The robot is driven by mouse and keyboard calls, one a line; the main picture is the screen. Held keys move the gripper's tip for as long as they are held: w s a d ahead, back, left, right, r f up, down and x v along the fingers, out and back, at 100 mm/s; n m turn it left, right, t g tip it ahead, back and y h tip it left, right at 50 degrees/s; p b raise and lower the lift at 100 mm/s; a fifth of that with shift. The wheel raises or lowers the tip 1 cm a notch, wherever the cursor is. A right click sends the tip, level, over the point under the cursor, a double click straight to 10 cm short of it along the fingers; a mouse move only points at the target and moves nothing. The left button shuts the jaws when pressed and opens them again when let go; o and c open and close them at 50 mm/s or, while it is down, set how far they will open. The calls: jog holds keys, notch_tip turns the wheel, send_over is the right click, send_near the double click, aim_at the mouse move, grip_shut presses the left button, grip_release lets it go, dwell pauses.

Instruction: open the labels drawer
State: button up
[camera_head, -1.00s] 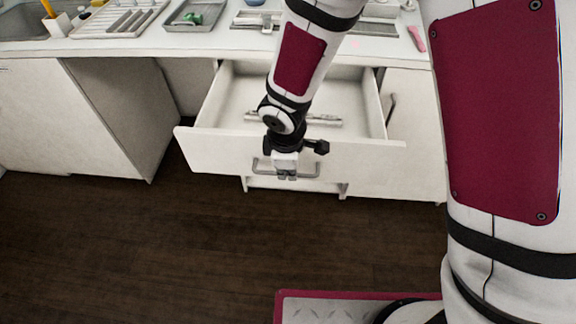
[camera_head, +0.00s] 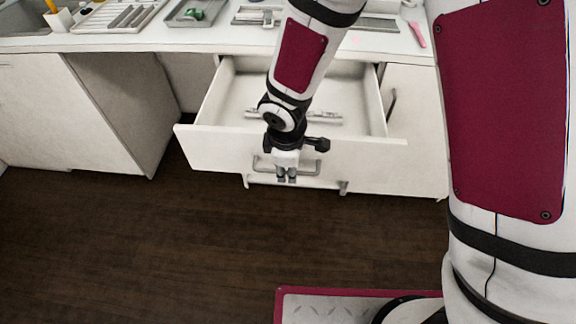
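The white drawer (camera_head: 222,148) stands pulled well out from under the counter. A long pale grey object (camera_head: 310,117) lies inside it. No label text is readable on its front. The grey bar handle (camera_head: 311,171) is on the drawer front. My gripper (camera_head: 286,176) points down at the middle of the handle, with its two fingertips slightly apart and showing below the bar. The gripper body hides the handle's middle, so contact with the bar is not clear.
A lower drawer or shelf edge (camera_head: 330,186) shows beneath. A cabinet door with a vertical handle (camera_head: 391,103) is to the right. An open kneehole is left of the drawer. The countertop (camera_head: 140,43) holds trays and a pink tool (camera_head: 417,34). Dark floor (camera_head: 130,240) in front is clear.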

notch_tip(320, 180, up, 12)
jog(key=s, duration=0.2)
jog(key=shift+s+f, duration=0.1)
jog(key=shift+f, duration=0.05)
dwell(0.5)
jog(key=s+d+r+m+t+h+p, duration=0.1)
jog(key=s+d+r+m+p, duration=0.4)
jog(key=d+r+m, duration=0.7)
jog(key=s+d+r+m+p, duration=0.1)
jog(key=s+d+r+m, duration=0.1)
jog(key=s+d+r, duration=0.3)
jog(key=s+d+r+m+t+y, duration=0.1)
jog(key=s+d+r+m, duration=0.2)
jog(key=s+r, duration=0.3)
jog(key=s+d, duration=0.1)
jog(key=s, duration=0.2)
jog(key=shift+d+m+p, duration=0.3)
jog(key=shift+d+p, duration=0.05)
jog(key=shift+d, duration=0.05)
